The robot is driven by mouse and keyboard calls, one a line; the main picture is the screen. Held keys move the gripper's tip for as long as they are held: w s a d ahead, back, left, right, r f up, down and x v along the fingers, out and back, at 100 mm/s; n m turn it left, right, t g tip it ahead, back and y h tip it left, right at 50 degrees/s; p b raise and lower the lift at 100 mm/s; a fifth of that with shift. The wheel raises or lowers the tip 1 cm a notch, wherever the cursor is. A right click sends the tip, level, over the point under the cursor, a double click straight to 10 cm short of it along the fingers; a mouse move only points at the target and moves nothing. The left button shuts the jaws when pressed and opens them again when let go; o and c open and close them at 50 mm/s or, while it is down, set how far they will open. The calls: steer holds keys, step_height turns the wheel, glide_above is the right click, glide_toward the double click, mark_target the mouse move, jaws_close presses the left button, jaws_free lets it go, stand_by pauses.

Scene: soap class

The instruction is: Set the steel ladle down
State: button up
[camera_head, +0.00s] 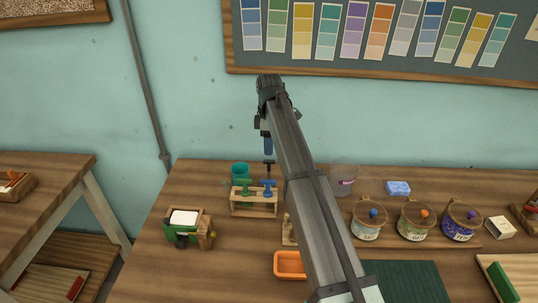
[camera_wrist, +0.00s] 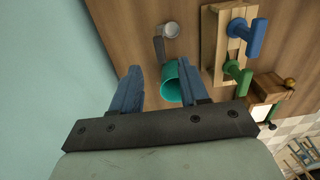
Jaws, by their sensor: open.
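My gripper (camera_head: 268,148) is open, high over the back left of the table. In the wrist view its two blue fingers (camera_wrist: 159,68) stand apart with nothing gripped between them. The steel ladle appears to be the small grey round bowl (camera_wrist: 170,29) with a short dark handle, just beyond the fingertips and apart from them. Whether it touches the table is unclear. I cannot make it out surely in the head view. A teal cup (camera_wrist: 171,84) shows behind the fingers, partly covered by the right one; it also stands on the table in the head view (camera_head: 240,170).
A wooden rack (camera_head: 253,208) with green and blue handled stamps is beside the cup. A green and wood dispenser (camera_head: 187,227) stands left, an orange tray (camera_head: 290,264) in front. Lidded jars (camera_head: 368,222) and a clear beaker (camera_head: 344,178) stand right. My arm hides the table's middle.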

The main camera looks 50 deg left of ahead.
steer(key=shift+r, duration=1.35)
